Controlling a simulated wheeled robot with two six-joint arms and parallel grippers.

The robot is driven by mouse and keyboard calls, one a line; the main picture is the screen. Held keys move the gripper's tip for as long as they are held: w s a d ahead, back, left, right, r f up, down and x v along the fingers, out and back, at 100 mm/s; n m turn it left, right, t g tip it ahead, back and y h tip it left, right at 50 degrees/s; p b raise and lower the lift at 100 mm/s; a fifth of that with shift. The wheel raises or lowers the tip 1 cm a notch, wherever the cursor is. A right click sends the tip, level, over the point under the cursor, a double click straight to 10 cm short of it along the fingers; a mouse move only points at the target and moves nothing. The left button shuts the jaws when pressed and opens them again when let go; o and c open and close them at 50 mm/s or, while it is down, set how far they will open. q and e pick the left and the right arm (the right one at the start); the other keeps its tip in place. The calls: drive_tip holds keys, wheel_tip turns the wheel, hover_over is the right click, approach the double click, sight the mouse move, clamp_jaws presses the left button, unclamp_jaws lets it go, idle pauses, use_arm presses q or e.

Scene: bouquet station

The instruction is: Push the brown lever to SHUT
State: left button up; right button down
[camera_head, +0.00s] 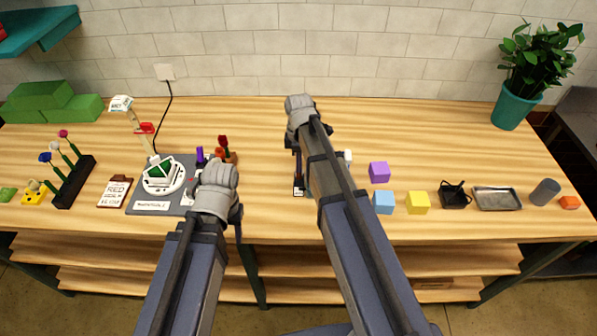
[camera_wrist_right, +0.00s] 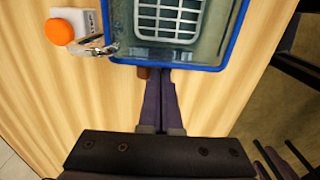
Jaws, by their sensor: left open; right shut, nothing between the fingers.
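A small brown piece (camera_wrist_right: 143,72), likely the lever, shows at the lower edge of a blue-framed clear box (camera_wrist_right: 178,62) in the right wrist view. Most of it is hidden under the box edge, and no SHUT mark is readable. My right gripper (camera_wrist_right: 163,74) is shut and empty, its tips just right of the brown piece; I cannot tell whether they touch. In the head view my right arm hides the box and lever. My left gripper (camera_head: 239,226) is open, mostly hidden by its own wrist, near the table's front edge.
An orange knob on a white block (camera_wrist_right: 60,32) stands beside the box. A flower rack (camera_head: 73,182), a grey mat (camera_head: 140,208) and a label card (camera_head: 115,191) lie left. Purple (camera_head: 379,172), blue (camera_head: 383,202) and yellow (camera_head: 417,203) cubes and a metal tray (camera_head: 497,198) lie right.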

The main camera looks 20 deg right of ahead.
drive_tip(key=r+p, duration=0.3)
drive_tip(key=r, duration=0.1)
drive_tip(key=shift+s+a, duration=0.1)
drive_tip(key=shift+s, duration=0.15)
idle(0.3)
drive_tip(key=s+a+f+m+b, duration=0.1)
drive_tip(key=s+a+m, duration=0.4)
drive_tip(key=s, duration=0.4)
drive_tip(key=s+a+f+m+h+b, duration=0.1)
drive_tip(key=s+a+f+m+b, duration=0.1)
drive_tip(key=s+a+m, duration=0.4)
drive_tip(key=s, duration=0.3)
drive_tip(key=shift+s+a+f, duration=0.25)
drive_tip(key=shift+s+a, duration=0.1)
drive_tip(key=shift+s, duration=0.05)
